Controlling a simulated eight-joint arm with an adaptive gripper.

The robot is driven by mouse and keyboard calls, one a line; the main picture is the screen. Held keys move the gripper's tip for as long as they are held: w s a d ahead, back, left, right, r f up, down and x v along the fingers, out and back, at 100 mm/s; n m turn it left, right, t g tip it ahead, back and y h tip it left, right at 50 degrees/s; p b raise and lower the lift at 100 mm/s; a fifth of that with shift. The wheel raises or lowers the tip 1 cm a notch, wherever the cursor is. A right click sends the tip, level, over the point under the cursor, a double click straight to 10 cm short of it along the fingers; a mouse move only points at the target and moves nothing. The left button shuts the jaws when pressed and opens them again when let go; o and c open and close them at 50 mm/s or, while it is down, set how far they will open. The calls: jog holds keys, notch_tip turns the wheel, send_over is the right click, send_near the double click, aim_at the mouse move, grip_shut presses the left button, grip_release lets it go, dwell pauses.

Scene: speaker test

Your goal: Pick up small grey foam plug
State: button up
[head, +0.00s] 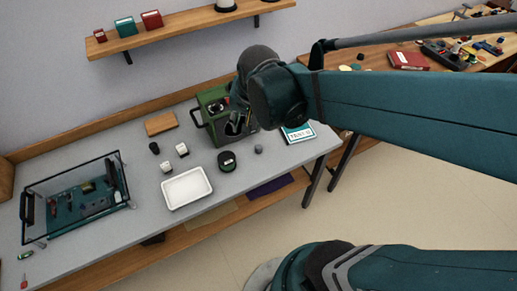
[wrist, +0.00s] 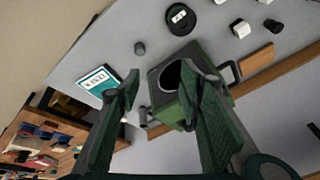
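The small grey foam plug (head: 258,149) lies on the grey bench, right of a round black tub (head: 227,161). In the wrist view the plug (wrist: 139,48) is beyond my fingertips, near the upper middle, and nothing touches it. My gripper (wrist: 162,84) is open and empty, its two green fingers wide apart. In the head view my gripper (head: 238,118) hangs over the green speaker box (head: 212,96), partly covering it. The wrist view shows the box (wrist: 158,105) with its dark round opening between and behind the fingers.
A wire-framed case (head: 30,208) is at far left. A teal-and-white booklet (head: 298,134) lies right of the plug. Bench around the plug is clear.

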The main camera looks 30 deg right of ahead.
jog(key=w+d+f+m+g, duration=0.25)
jog(key=w+f+m, duration=0.2)
jog(key=f, duration=0.25)
jog(key=m+g+p, duration=0.1)
jog(key=m+g, duration=0.1)
jog(key=m, duration=0.3)
send_near(258, 146)
jog(key=shift+s+a+f+t+h, duration=0.2)
jog(key=shift+a+f+t+h, duration=0.1)
jog(key=shift+f, duration=0.3)
jog(key=shift+d+f+m, duration=0.15)
jog(key=shift+f+m, duration=0.2)
jog(key=shift+f, duration=0.3)
jog(key=shift+d+f, duration=0.15)
jog(key=shift+f, duration=1.1)
jog(key=shift+f+b, duration=0.1)
jog(key=shift+b, duration=0.2)
jog(key=shift+d+f+b, duration=0.2)
jog(key=shift+f+b, duration=0.25)
jog(key=shift+f, duration=0.8)
jog(key=shift+d+f+b, duration=0.2)
jog(key=shift+f+b, duration=0.25)
jog(key=shift+f, duration=0.8)
